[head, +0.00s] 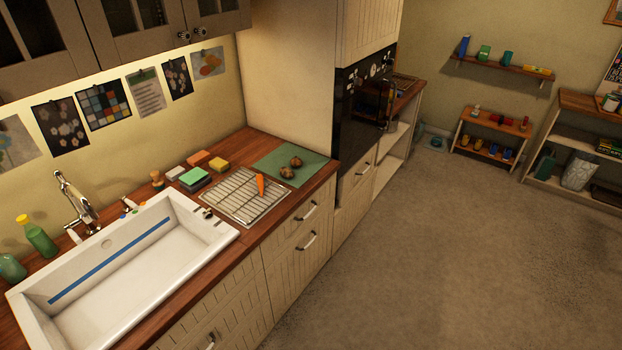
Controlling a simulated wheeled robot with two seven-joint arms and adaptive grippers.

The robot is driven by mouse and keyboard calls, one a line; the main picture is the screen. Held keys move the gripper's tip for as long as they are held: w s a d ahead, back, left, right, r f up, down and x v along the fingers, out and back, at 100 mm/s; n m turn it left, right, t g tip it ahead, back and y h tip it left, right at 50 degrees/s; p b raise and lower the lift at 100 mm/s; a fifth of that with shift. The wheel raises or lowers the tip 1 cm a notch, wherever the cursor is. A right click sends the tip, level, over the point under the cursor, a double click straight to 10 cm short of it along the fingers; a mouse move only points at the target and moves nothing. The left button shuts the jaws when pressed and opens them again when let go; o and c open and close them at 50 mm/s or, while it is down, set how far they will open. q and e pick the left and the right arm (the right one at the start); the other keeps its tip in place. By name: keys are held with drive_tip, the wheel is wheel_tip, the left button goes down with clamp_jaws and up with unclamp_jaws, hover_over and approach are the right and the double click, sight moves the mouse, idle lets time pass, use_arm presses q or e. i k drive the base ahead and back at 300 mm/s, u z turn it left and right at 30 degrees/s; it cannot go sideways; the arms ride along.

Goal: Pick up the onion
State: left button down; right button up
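Two small brown round vegetables lie close together on a green mat on the wooden counter, right of the metal rack. The nearer one (287,172) is at the front and the farther one (296,162) is just behind it. They are too small to tell for sure which is an onion. The green mat (313,167) lies flat near the counter's front edge, beside the tall cabinet. Neither of my grippers shows in the head view.
A carrot (260,184) lies on the metal rack (232,200). Sponges (194,178) and small blocks sit behind it. A white sink (120,265) and tap (75,198) are at the left. A dark oven (360,110) stands right of the counter. The carpeted floor (430,240) in front is clear.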

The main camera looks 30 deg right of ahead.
sight(295, 162)
drive_tip(key=u, duration=0.45)
drive_tip(key=k, duration=0.2)
drive_tip(key=z, duration=1.5)
drive_tip(key=i, duration=1.25)
drive_tip(key=u, duration=0.5)
